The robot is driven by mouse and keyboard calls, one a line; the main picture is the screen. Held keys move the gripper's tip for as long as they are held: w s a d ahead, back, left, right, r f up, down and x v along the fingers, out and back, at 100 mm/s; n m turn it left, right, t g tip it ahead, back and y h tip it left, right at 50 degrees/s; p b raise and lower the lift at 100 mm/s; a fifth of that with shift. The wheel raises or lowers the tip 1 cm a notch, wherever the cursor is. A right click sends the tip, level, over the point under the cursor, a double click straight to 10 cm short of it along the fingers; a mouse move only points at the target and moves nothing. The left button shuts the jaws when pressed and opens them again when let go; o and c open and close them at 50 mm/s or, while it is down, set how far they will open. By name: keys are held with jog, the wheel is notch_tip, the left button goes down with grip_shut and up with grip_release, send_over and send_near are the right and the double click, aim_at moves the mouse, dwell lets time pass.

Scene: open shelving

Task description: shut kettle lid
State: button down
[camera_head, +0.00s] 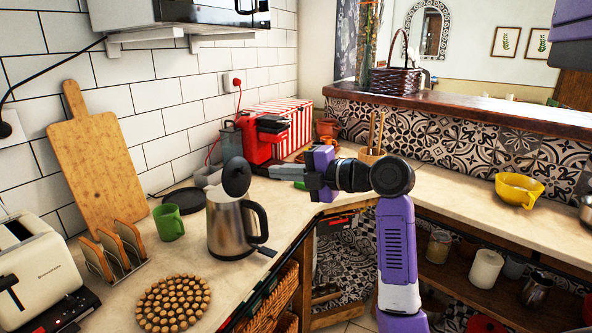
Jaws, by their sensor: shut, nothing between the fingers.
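The kettle (229,228) is silver with a black handle on its right side and stands on the counter left of centre. Its black lid (236,177) is raised, standing tilted up above the kettle's mouth. My gripper (277,172) comes in from the right at about the lid's height. Its fingers are shut and empty, pointing left, a short way right of the lid. They look apart from the lid, though the depth between them is hard to tell.
A green mug (168,222) stands left of the kettle, with a dark round plate (184,200) behind. A wooden bead trivet (172,303) lies in front. A red machine (261,137) stands behind my gripper. The right counter (450,201) is mostly clear.

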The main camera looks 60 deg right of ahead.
aim_at(246, 169)
jog(key=w, duration=0.3)
jog(key=w+f+p, duration=0.1)
jog(key=w, duration=0.3)
jog(key=shift+d+f, duration=0.1)
jog(key=shift+f, duration=0.05)
